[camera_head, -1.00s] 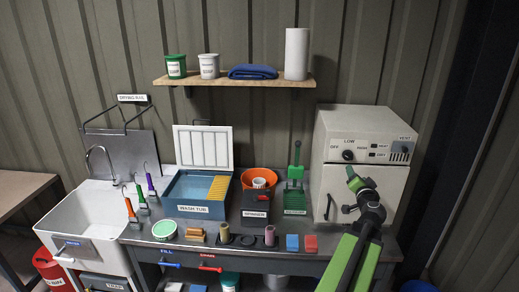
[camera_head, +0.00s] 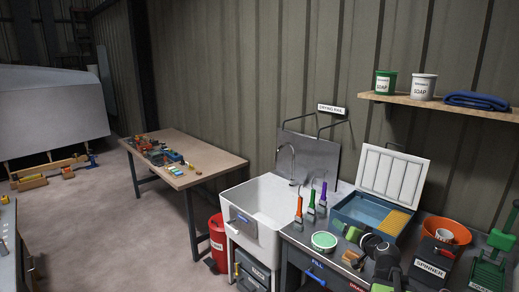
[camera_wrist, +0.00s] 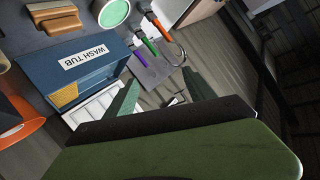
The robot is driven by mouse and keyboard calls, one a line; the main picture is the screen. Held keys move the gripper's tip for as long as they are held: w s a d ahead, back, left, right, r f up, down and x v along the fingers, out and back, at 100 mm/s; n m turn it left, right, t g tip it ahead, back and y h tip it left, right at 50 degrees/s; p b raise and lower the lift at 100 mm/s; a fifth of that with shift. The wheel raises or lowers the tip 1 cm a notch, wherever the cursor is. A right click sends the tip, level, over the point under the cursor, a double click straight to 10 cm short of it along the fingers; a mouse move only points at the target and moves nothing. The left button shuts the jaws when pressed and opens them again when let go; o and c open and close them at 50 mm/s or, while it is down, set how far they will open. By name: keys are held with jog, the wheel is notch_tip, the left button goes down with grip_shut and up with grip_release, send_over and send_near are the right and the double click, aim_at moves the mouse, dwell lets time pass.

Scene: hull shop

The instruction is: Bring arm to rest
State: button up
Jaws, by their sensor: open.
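My gripper (camera_head: 354,235) shows in the head view at the lower right, in front of the wash tub (camera_head: 349,217) and just right of a round green-and-white tin (camera_head: 324,241). The dark wrist and arm behind it run down to the bottom edge. In the wrist view my gripper (camera_wrist: 162,93) has its two green fingers spread apart with nothing between them. The wash tub (camera_wrist: 70,62) also shows there, to the left of the fingers. The exact gap between fingers and tub cannot be told.
A white sink (camera_head: 262,205) and several coloured-handled brushes stand left of the tub. A wooden table (camera_head: 205,160) with small parts stands further left. Open floor lies left of it.

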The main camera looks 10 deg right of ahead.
jog(key=s+a+f+n+g+y+b, duration=0.15)
jog(key=a+f, duration=0.35)
jog(key=a, duration=0.6)
jog(key=a+f+n+g+y+b, duration=0.25)
jog(key=a+f, duration=0.25)
jog(key=a, duration=0.6)
jog(key=s+a+f+n+g+y+b, duration=0.1)
jog(key=a+f+n+g, duration=0.3)
jog(key=a, duration=0.6)
jog(key=s+a+f+g+h, duration=0.2)
jog(key=s+a+f+g, duration=0.1)
jog(key=s+f, duration=0.4)
jog(key=s+d+f+m+g+h, duration=0.1)
jog(key=s+d+m+g+h, duration=0.1)
jog(key=s+d, duration=0.4)
jog(key=shift+s+d+f+m+g+h, duration=0.25)
jog(key=shift+s+g+h, duration=0.2)
jog(key=shift+g, duration=0.25)
